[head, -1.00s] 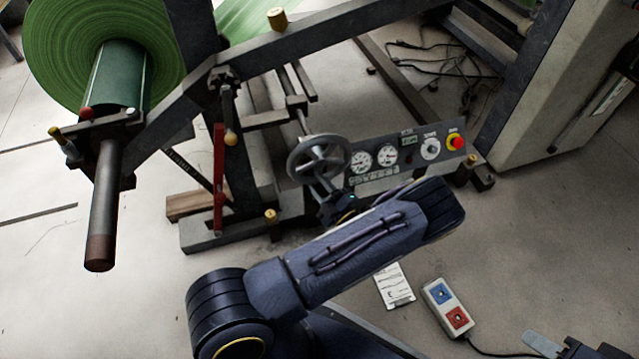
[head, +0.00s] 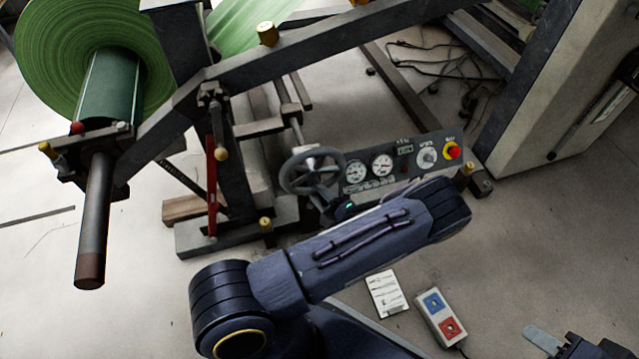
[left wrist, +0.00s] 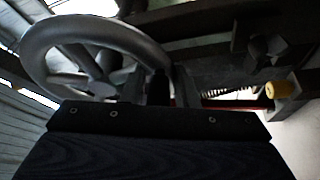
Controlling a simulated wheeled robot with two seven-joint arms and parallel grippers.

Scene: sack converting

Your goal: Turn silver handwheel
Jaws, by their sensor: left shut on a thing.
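The silver handwheel (head: 289,185) is a spoked metal ring to the left of the gauge panel in the head view. It is large in the left wrist view (left wrist: 36,52), just beyond my gripper. My left gripper (head: 338,207) is at the wheel's lower right side, shut on its rim; the fingers are mostly hidden by my forearm and the wrist housing. Part of my right gripper (head: 545,341) shows at the lower right edge of the head view, away from the wheel. Its fingers are not clear enough to tell open from shut.
The gauge panel (head: 375,187) with dials and a red button (head: 452,152) is close right of the wheel. A green roll (head: 60,60) and its shaft stand at left. A paper tag (head: 386,293) and a two-button box (head: 441,318) lie on the floor.

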